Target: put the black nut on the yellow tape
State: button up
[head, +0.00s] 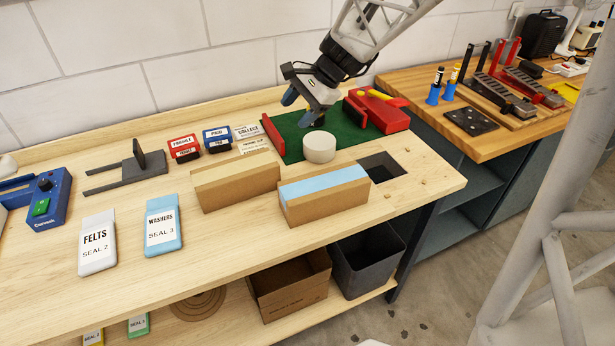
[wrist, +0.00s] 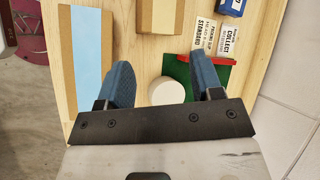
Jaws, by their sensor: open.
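I cannot make out a black nut in either view. No yellow tape can be clearly identified; a small yellow piece (head: 380,94) lies by the red block (head: 385,113), and I cannot tell what it is. My gripper (head: 301,106) is open, with blue fingers, above the green mat (head: 292,143). A white round cylinder (head: 319,149) stands at the mat's front edge, below my gripper. In the wrist view the white cylinder (wrist: 166,91) shows between the open fingers (wrist: 161,68), which hold nothing that I can see.
A box with a blue top (head: 325,199) and a plain cardboard box (head: 236,184) stand in front. A square opening (head: 382,166) is cut in the bench at right. Red and blue label tins (head: 184,148) stand left of the mat.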

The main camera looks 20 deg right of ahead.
jog(key=s+a+n+h, duration=0.3)
jog(key=s+n, duration=0.3)
jog(key=s, duration=0.6)
jog(key=s+a+r+n+h, duration=0.1)
jog(key=s+a+n+h, duration=0.3)
jog(key=s, duration=0.9)
jog(key=n, duration=0.3)
jog(key=shift+a+n, duration=0.3)
jog(key=shift+a, duration=0.05)
